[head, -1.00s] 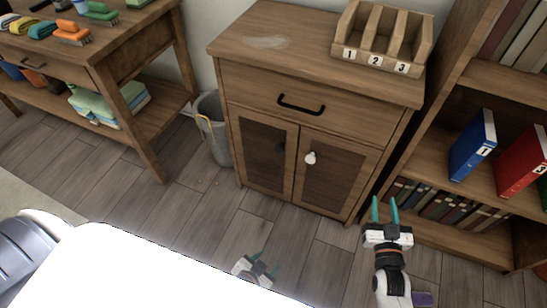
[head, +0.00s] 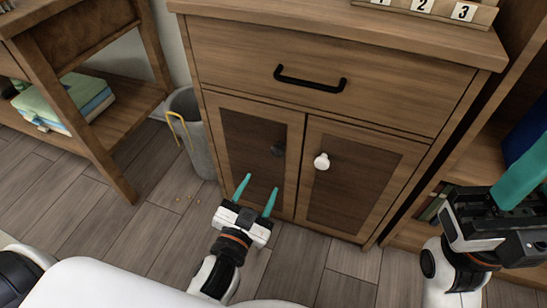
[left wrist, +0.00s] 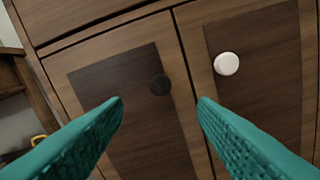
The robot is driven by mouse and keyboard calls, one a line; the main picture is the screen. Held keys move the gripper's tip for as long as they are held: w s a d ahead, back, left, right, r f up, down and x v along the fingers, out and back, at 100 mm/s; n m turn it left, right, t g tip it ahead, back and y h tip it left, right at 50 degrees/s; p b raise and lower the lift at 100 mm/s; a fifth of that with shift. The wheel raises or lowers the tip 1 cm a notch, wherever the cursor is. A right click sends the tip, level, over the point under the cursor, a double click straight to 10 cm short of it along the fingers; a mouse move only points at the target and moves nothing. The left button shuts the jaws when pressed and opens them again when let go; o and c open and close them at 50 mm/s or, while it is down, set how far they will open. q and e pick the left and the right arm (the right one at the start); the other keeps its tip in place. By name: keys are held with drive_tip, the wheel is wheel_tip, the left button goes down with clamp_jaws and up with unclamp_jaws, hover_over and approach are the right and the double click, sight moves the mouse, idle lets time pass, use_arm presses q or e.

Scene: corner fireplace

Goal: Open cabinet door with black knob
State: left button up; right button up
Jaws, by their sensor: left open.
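The wooden cabinet (head: 330,108) has two shut lower doors under a drawer. The left door (head: 243,140) carries the black knob (head: 278,150), near its right edge; the knob also shows in the left wrist view (left wrist: 160,84), dark against the dark panel. The right door (head: 365,175) carries a white knob (head: 321,161), seen too in the left wrist view (left wrist: 226,64). My left gripper (head: 257,193) is open and empty, in front of the left door and below the black knob. My right gripper (head: 520,185) is at the right edge, with its fingertips cut off by the frame.
The drawer has a black bar handle (head: 310,79). A grey bin (head: 194,130) stands left of the cabinet, beside a wooden table (head: 115,165) with folded cloths (head: 65,100). A bookshelf (head: 408,236) is close on the right.

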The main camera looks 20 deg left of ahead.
sight(277, 153)
use_arm(q)
drive_tip(key=w, duration=1)
drive_tip(key=shift+w+d+b, duration=0.15)
drive_tip(key=shift+d+b, duration=0.05)
drive_tip(key=shift+b, duration=0.1)
clamp_jaws()
